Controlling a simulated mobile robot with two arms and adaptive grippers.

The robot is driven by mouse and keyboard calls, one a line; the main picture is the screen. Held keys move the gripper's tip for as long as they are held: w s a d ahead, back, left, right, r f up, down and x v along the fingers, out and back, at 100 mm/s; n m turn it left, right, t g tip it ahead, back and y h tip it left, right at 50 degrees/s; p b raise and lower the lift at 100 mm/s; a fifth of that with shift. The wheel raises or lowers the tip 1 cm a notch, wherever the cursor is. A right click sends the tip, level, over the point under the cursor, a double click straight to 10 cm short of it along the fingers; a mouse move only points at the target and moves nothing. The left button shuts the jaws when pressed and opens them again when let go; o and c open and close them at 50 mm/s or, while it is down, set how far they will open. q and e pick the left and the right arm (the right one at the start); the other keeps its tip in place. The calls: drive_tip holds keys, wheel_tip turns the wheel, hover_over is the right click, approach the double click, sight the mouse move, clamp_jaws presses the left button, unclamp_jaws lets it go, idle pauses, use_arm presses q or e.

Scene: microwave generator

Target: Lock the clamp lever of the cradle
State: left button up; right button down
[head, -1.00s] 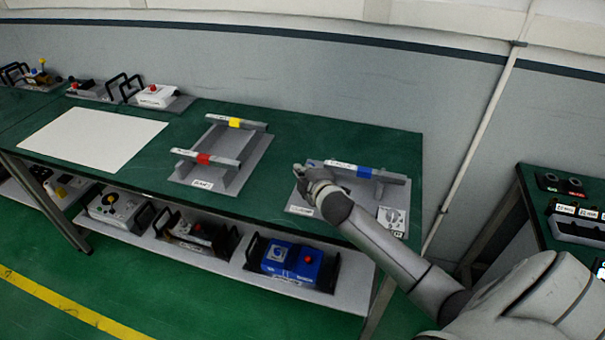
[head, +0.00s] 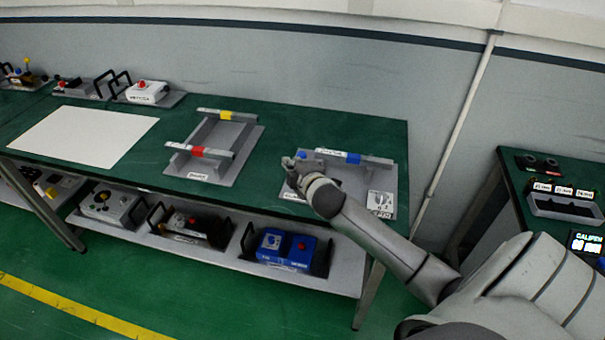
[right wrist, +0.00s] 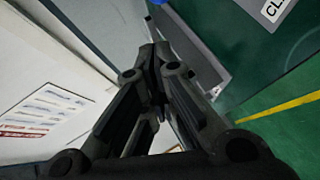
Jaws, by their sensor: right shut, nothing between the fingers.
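A grey fixture plate (head: 350,200) lies on the right part of the green table. A raised grey bar with a blue band (head: 353,158) runs along its back. A small blue spot (head: 301,155) shows beside my gripper; I cannot tell whether it is a lever knob. My right gripper (head: 291,163) is over the plate's left end, shut and empty. Its closed fingers show in the right wrist view (right wrist: 160,55), with a grey plate edge beyond them. Contact cannot be told. My forearm and hand hide part of the plate. My left gripper is out of view.
A second grey cradle (head: 222,168) with red-banded and yellow-banded bars stands to the left, beside a white sheet (head: 85,135). Boxes with handles sit on the lower shelf (head: 205,250). Another table (head: 520,180) with a black tray (head: 565,207) stands at right.

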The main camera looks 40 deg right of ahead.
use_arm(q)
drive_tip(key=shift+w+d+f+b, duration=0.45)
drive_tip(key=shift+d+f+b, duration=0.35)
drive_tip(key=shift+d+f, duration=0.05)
use_arm(e)
drive_tip(key=v, duration=0.7)
drive_tip(key=shift+d+r, duration=0.2)
drive_tip(key=shift+s+a, duration=0.1)
drive_tip(key=shift+s, duration=0.05)
